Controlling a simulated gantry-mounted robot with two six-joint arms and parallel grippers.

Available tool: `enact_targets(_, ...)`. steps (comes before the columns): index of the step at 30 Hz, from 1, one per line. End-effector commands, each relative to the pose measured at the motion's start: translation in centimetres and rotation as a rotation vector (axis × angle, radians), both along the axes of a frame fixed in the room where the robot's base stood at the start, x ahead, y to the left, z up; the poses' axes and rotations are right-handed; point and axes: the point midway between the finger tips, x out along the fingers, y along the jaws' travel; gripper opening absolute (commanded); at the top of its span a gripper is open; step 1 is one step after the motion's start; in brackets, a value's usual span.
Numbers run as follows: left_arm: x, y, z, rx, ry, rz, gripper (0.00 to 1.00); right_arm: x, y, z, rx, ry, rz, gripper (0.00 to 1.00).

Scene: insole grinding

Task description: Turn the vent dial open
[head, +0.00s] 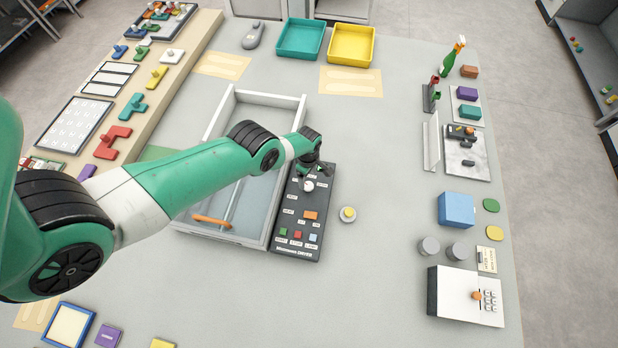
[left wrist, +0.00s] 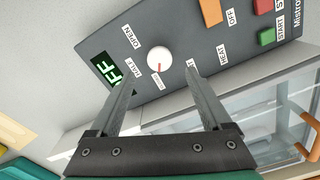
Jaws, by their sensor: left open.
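The vent dial is a white round knob (left wrist: 160,60) with a red mark, on a dark grey control panel (left wrist: 190,30). In the left wrist view an OPEN label and a green lit display (left wrist: 108,70) are beside it. My left gripper (left wrist: 165,95) is open, its two fingers reaching toward the dial with the dial showing between and beyond them. I cannot tell whether they touch it. In the head view the dial (head: 308,185) sits near the panel's top, just below my left gripper (head: 318,170). My right gripper is not in view.
The panel carries an orange switch (head: 310,215) and several small coloured buttons. A clear-topped box with a white frame (head: 222,115) and orange handle (head: 211,222) adjoins it on the left. A small round yellow-topped button (head: 348,214) stands right of the panel. The table's middle right is clear.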

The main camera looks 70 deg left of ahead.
Motion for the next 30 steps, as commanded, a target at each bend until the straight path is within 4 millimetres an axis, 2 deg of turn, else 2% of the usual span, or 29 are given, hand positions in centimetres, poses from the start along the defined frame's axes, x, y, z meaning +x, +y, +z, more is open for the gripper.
enact_targets(1,0.0,0.0,-2.3,0.000,0.000,0.000,0.82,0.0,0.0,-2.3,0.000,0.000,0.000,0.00)
enact_targets(7,0.0,0.0,-5.7,0.001,-0.001,-0.001,0.82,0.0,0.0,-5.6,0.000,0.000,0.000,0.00)
enact_targets(11,0.0,0.0,-6.4,0.001,-0.001,-0.001,0.82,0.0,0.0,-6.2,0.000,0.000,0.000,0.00)
enact_targets(19,0.0,0.0,-6.3,0.000,0.000,-0.001,0.82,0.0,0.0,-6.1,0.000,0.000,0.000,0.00)
enact_targets(30,0.0,0.0,-6.3,0.000,0.000,-0.001,0.15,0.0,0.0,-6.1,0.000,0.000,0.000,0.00)
